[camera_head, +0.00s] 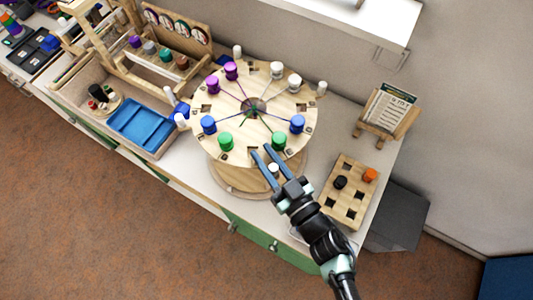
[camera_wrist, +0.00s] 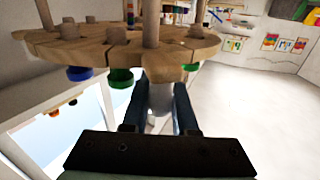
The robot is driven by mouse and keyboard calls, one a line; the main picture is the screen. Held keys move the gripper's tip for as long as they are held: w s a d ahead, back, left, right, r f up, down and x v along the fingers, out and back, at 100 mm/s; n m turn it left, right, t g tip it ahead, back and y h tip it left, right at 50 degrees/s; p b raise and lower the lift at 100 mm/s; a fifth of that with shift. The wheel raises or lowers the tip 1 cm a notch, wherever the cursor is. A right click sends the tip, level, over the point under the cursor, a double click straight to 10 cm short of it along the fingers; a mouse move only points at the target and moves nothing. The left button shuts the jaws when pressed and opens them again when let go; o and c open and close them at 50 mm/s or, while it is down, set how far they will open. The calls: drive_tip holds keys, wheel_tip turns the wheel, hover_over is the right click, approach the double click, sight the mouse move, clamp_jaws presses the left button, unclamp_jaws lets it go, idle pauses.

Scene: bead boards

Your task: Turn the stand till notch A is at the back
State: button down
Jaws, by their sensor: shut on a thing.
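The round wooden stand (camera_head: 285,125) is on the table, with purple, white, blue and green bead spools on its top and cords running to a dark centre hole. White pegs stick out around its rim, one at the back (camera_head: 237,51) and one at the right (camera_head: 321,88). My gripper (camera_head: 262,151) is at the stand's front edge, its blue fingers shut on the front white peg (camera_head: 273,168). In the wrist view the pale peg (camera_wrist: 160,108) shows between the fingers, below the stand's rim (camera_wrist: 195,48). I cannot make out letters at the notches, so notch A is not identifiable.
A perforated wooden block (camera_head: 350,190) with black and orange spools is close to the right of my gripper. A card holder (camera_head: 385,112) stands behind it. A blue tray (camera_head: 142,124) and a wooden rack (camera_head: 165,72) are to the left.

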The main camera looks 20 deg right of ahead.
drive_tip(key=shift+a, duration=0.1)
drive_tip(key=c, duration=1)
unclamp_jaws()
drive_tip(key=shift+s+d+f, duration=0.15)
drive_tip(key=shift+s+d, duration=0.05)
drive_tip(key=shift+s, duration=0.4)
drive_tip(key=shift+s+d+b, duration=0.35)
drive_tip(key=shift+s+b, duration=0.35)
drive_tip(key=shift+s, duration=1.2)
drive_tip(key=shift+s+d+b, duration=0.4)
drive_tip(key=shift+s+b, duration=0.25)
drive_tip(key=shift+s, duration=1.3)
drive_tip(key=shift+s+d+b, duration=0.35)
drive_tip(key=shift+s+b, duration=0.35)
drive_tip(key=shift+s, duration=1.2)
